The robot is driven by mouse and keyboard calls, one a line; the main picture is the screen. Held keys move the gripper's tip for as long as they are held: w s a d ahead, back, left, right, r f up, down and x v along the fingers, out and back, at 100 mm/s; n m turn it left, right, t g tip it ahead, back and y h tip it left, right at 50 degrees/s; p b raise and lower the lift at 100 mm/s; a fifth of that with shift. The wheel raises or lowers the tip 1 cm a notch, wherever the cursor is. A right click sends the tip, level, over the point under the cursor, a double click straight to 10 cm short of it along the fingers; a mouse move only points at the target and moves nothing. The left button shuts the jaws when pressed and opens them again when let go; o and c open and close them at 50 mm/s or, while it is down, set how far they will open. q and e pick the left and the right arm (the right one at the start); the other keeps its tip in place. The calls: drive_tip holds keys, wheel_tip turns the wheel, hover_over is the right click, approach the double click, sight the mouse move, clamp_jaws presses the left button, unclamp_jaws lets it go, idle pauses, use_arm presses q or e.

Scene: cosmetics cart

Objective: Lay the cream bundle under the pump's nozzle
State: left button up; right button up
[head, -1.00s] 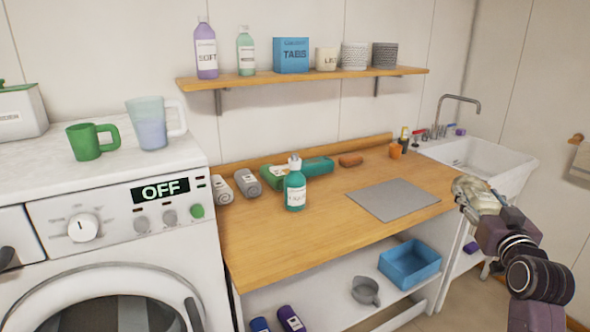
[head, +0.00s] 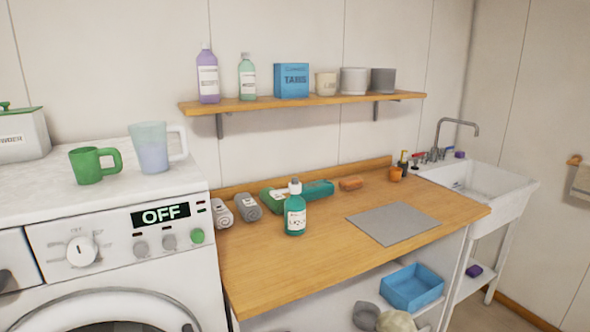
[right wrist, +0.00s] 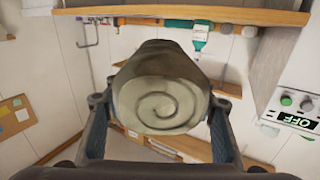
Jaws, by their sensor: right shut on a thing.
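The cream bundle (right wrist: 160,90) is a rolled cloth with a spiral end, held between the fingers of my right gripper (right wrist: 160,112) in the right wrist view. A teal bottle with a white top (head: 295,212) stands upright on the counter. A small dark bottle (head: 403,161) stands by the sink; I cannot tell clearly which bottle has the pump nozzle. My left gripper is not in view.
The wooden counter (head: 300,268) has a grey mat (head: 393,223) at right. Rolled grey (head: 246,205) and green (head: 273,199) cloths lie behind the teal bottle. A blue bin (head: 412,287) sits on the lower shelf. The front counter top is clear.

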drive_tip(key=shift+s+a+r, duration=0.1)
drive_tip(key=shift+s+a, duration=0.1)
drive_tip(key=shift+s, duration=0.3)
drive_tip(key=shift+s+a+r, duration=0.1)
drive_tip(key=shift+s+a, duration=0.1)
drive_tip(key=shift+s, duration=0.25)
drive_tip(key=shift+s+f, duration=0.1)
drive_tip(key=shift+s, duration=0.25)
drive_tip(key=s+f, duration=0.2)
drive_tip(key=s, duration=0.5)
drive_tip(key=shift+s+f, duration=0.3)
drive_tip(key=shift+f, duration=0.05)
